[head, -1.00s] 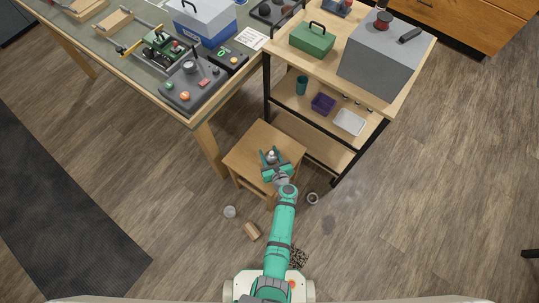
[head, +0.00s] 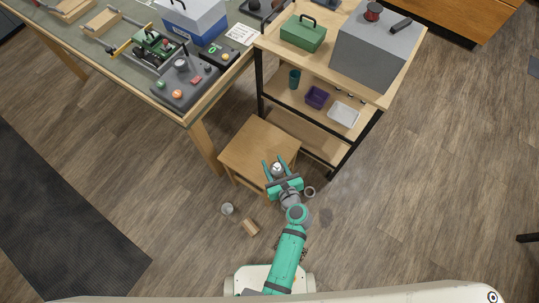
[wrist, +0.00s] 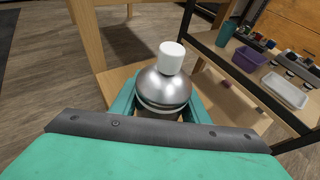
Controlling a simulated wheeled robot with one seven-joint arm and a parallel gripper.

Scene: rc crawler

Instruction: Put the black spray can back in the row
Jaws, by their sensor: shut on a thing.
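My gripper (head: 276,173) is shut on a spray can (head: 277,168) by the front edge of the stool. In the wrist view the can (wrist: 165,85) has a silver dome and a white cap and points up between the green fingers. The row of small cans (wrist: 255,40) stands on the cart's middle shelf, behind a purple bin, in the wrist view. From the head only small tops (head: 358,97) of it show under the upper board.
The wooden stool (head: 255,145) stands between the workbench and the cart. A purple bin (head: 317,97), a white tray (head: 344,114) and a teal cup (head: 294,78) are on the middle shelf. A glass jar (head: 227,208), a wood block (head: 250,227) and a ring (head: 310,192) lie on the floor.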

